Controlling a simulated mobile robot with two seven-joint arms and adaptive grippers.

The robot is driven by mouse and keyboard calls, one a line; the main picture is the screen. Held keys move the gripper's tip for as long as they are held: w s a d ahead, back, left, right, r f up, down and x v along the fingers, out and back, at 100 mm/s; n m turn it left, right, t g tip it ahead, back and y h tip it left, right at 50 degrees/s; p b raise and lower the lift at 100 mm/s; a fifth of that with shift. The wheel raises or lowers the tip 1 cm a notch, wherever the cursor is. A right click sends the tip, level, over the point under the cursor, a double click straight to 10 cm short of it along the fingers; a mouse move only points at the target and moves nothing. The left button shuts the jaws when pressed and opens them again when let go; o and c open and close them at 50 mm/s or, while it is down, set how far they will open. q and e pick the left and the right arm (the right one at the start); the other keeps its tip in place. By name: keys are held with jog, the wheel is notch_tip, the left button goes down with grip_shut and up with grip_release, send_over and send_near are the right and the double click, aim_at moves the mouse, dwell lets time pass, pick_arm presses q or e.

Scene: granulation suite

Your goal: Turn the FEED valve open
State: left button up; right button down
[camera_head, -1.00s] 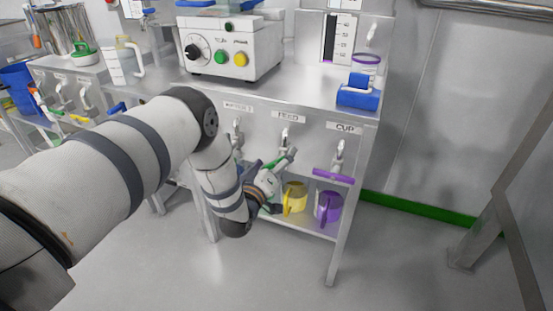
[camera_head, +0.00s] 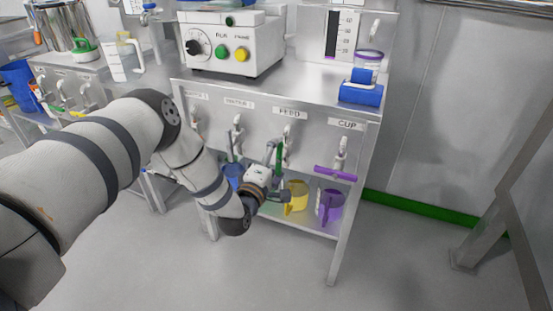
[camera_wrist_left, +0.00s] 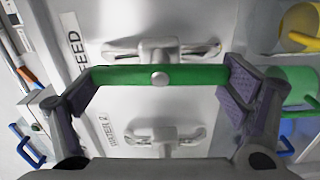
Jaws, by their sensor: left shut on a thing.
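The FEED valve's green handle (camera_head: 279,158) stands nearly upright below the FEED label (camera_head: 290,113) on the steel cabinet front. My left gripper (camera_head: 275,174) is at this handle, coming from below left. In the left wrist view the green handle (camera_wrist_left: 125,75) runs straight between the two fingers of my left gripper (camera_wrist_left: 160,86). The purple pads meet its two ends, so the gripper is shut on it lengthwise. The valve's pale body (camera_wrist_left: 160,48) shows behind the handle. My right gripper is not in view.
The CUP valve's purple handle (camera_head: 335,174) lies crosswise to the right. A yellow jug (camera_head: 297,196) and a purple jug (camera_head: 330,205) stand on the shelf below. A control box (camera_head: 232,45) and a blue block (camera_head: 361,93) stand on the top. The floor in front is clear.

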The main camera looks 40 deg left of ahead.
pick_arm(q)
jog(key=shift+d+n, duration=0.1)
jog(key=shift+n, duration=0.2)
dwell(0.4)
jog(key=o, duration=0.9)
jog(key=v, duration=1.2)
jog(key=shift+f, duration=0.1)
